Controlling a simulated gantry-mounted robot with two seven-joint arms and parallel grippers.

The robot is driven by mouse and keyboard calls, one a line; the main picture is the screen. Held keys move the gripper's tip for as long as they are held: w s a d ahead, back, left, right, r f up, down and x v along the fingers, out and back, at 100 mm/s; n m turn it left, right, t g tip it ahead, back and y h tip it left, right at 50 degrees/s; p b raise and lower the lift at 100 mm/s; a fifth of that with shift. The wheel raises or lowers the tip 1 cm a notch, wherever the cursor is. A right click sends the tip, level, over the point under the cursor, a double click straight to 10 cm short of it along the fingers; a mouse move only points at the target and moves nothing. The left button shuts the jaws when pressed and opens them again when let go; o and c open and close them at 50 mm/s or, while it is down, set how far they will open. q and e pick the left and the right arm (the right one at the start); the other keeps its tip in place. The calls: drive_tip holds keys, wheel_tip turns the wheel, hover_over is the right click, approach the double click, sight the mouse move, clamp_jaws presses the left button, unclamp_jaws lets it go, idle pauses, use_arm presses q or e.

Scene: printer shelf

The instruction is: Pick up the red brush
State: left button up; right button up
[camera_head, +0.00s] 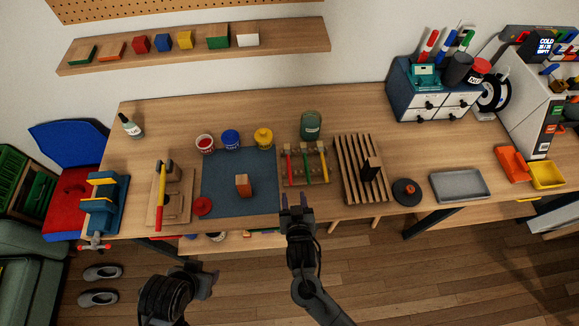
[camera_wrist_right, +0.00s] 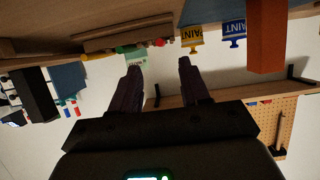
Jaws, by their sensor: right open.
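The red brush (camera_head: 289,167) lies in a wooden rack (camera_head: 305,182) near the table's front edge, beside a green and a yellow brush. My right gripper (camera_head: 297,201) is just in front of the rack, apart from the red brush. In the right wrist view, turned upside down, its two fingers (camera_wrist_right: 162,76) are spread with nothing between them.
Behind are a green jar (camera_head: 311,125) and a yellow paint can (camera_head: 264,138).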

sight(291, 182)
drive_tip(key=shift+b+x, duration=0.35)
drive_tip(key=shift+x, duration=3.55)
drive_tip(key=shift+s+a+f, duration=0.1)
drive_tip(key=shift+a, duration=0.05)
clamp_jaws()
